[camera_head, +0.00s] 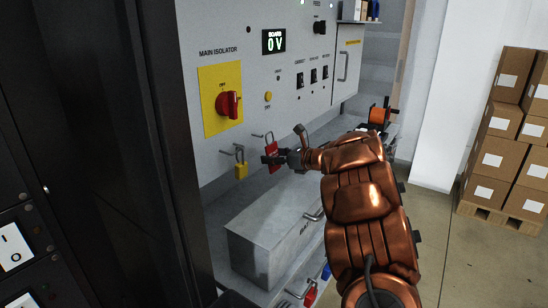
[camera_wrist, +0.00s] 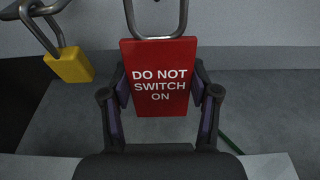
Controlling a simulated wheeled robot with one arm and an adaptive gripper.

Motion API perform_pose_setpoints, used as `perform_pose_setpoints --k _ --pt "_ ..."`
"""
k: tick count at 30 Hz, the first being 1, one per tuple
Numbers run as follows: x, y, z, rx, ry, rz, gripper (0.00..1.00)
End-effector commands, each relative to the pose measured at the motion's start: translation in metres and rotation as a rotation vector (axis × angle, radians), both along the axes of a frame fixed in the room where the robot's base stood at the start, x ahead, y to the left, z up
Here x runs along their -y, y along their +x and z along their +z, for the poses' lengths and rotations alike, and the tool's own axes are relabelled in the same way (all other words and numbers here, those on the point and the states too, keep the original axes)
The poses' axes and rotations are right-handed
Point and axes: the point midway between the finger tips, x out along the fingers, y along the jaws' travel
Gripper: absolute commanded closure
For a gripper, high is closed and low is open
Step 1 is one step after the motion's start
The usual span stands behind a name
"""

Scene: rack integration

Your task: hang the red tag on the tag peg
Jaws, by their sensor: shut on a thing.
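The red tag (camera_wrist: 160,88) reads "DO NOT SWITCH ON" and sits upright between the two fingers of my gripper (camera_wrist: 160,100). The fingers are shut on its side edges. Its metal loop (camera_wrist: 155,22) rises from the top and runs out of the wrist view. In the head view the tag (camera_head: 272,155) is close to the grey panel, below a short peg (camera_head: 257,136), which I take for the tag peg. I cannot tell whether the loop is around the peg or only beside it.
A yellow padlock (camera_head: 241,171) hangs on a peg just left of the tag; it also shows in the wrist view (camera_wrist: 69,64). The red isolator knob (camera_head: 229,104) is above. A grey metal box (camera_head: 275,235) stands on the ledge below. Stacked cartons (camera_head: 507,135) are far right.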

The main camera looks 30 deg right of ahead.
Motion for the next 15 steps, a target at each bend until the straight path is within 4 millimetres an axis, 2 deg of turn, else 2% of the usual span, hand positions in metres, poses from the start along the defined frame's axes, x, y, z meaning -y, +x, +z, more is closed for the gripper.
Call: perform_pose_setpoints --k 15 --pt "-0.0038 0.0094 -0.0006 0.001 -0.001 0.000 0.73"
